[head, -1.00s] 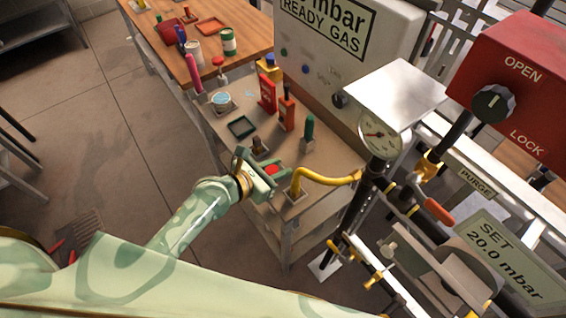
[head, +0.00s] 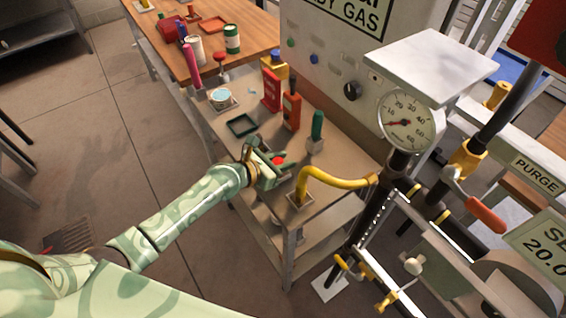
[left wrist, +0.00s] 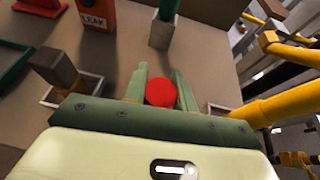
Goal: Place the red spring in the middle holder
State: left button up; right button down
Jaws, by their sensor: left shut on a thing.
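The red spring (head: 277,160) shows as a small red round shape between the fingers of my left gripper (head: 284,161). In the left wrist view my left gripper (left wrist: 161,74) is shut on the red spring (left wrist: 161,92), whose round red top faces the camera. The gripper is above the front part of the bench, just left of the yellow hose. A square holder with a brown block (left wrist: 62,72) is left of the fingers; another holder with a green-handled thing (left wrist: 162,32) is beyond them. I cannot tell which holder is the middle one; the gripper hides the surface below. My right gripper is not in view.
A yellow bent hose (head: 335,179) stands close right of the gripper. A pressure gauge (head: 408,122) and pipes are farther right. An orange-red box (head: 291,108) and a dark green tray (head: 242,125) are on the bench beyond. Floor is clear at left.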

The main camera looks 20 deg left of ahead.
pick_arm(q)
jog(key=o, duration=1)
jog(key=shift+f, duration=0.1)
jog(key=shift+c, duration=0.2)
